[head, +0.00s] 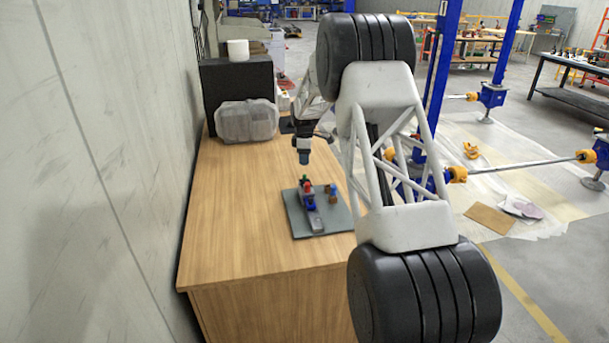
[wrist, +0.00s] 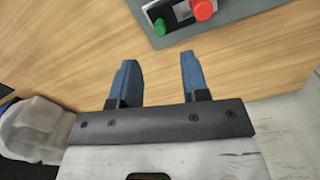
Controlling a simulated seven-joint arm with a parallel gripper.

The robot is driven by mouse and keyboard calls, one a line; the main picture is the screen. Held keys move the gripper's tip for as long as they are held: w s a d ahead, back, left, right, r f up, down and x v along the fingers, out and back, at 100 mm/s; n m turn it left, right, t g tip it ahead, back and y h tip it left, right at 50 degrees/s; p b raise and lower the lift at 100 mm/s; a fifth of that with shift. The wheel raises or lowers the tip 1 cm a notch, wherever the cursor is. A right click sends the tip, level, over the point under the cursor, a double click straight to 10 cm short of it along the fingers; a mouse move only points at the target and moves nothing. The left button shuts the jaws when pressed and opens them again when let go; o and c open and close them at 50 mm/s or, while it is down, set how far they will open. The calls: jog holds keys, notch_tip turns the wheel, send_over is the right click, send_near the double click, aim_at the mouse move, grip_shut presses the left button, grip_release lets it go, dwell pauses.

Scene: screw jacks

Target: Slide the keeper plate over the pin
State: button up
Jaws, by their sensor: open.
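A grey board (head: 341,222) lies on the wooden bench and carries a light grey bar-shaped fixture (head: 315,219) with blue, red and green parts. A small blue and brown part (head: 331,196) stands at the fixture's right. I cannot tell which part is the keeper plate or the pin. In the wrist view, a green knob (wrist: 160,27) and a red knob (wrist: 203,9) show at the top edge, on the board (wrist: 191,30). My gripper (head: 304,160) is above the bench, behind the board in the head view. Its blue fingers (wrist: 158,62) are apart and empty.
The wooden bench (head: 235,220) is clear left of the board. A grey lumpy object (head: 246,121) and a black box (head: 238,88) with a white roll (head: 238,49) stand at its back. A wall (head: 90,180) runs along the left. My arm covers the bench's right side.

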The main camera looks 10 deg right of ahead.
aim_at(305, 180)
jog(key=shift+f, duration=0.1)
jog(key=shift+f, duration=3.8)
grip_shut()
